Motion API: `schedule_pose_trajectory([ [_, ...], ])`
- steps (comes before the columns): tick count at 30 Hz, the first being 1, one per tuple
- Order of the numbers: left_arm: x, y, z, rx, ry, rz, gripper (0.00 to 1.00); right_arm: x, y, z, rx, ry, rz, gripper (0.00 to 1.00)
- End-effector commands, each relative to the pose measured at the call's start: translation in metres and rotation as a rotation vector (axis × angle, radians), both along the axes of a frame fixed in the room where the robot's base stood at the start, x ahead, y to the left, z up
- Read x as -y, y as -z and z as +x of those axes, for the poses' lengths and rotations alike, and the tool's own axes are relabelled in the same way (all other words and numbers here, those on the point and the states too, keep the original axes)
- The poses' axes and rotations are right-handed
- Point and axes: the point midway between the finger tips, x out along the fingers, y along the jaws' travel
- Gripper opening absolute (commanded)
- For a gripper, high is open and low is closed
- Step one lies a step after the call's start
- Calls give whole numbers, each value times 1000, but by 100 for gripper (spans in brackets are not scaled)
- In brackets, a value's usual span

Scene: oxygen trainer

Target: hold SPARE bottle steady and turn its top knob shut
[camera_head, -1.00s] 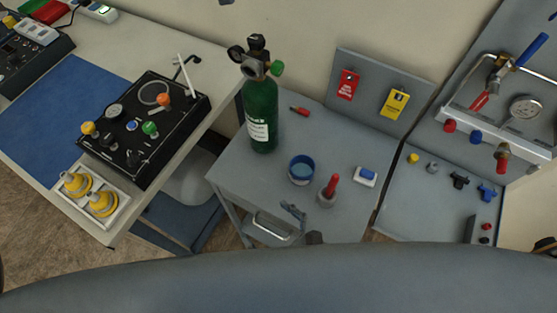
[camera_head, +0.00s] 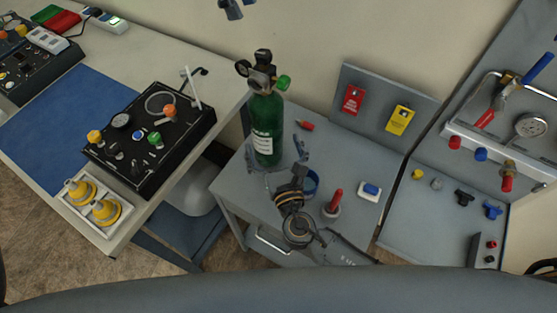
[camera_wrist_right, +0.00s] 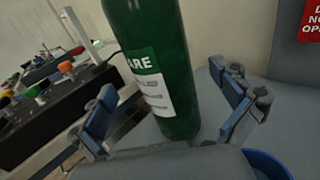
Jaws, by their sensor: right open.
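The SPARE bottle (camera_head: 267,125) is green with a white label and stands upright on the grey cart. Its black top knob (camera_head: 263,56) is uncovered, with a gauge to its left and a green side knob (camera_head: 283,82) to its right. My right gripper (camera_head: 277,158) is open at the bottle's lower part, one finger on each side. In the right wrist view the bottle (camera_wrist_right: 160,60) stands between the blue-padded fingers (camera_wrist_right: 170,100), with visible gaps at both sides. My left gripper (camera_head: 232,9) shows only partly at the top edge, above the bottle; its opening is unclear.
A blue round container (camera_head: 311,186) sits close to my right gripper, partly hidden by my wrist. A black control panel (camera_head: 150,140) is on the left table.

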Motion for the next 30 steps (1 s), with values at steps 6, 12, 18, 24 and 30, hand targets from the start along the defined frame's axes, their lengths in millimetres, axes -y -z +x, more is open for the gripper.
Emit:
schedule_pose_trajectory([
  [6,0,0,0,0,0,0,38,-7,0,33,1,-1,0,100],
  [12,0,0,0,0,0,0,38,-9,0,46,-1,-1,0,100],
  [18,0,0,0,0,0,0,38,-10,0,47,-1,-1,0,100],
  [24,0,0,0,0,0,0,38,-10,0,47,-1,-1,0,78],
  [30,0,0,0,0,0,0,38,-10,0,47,-1,-1,0,37],
])
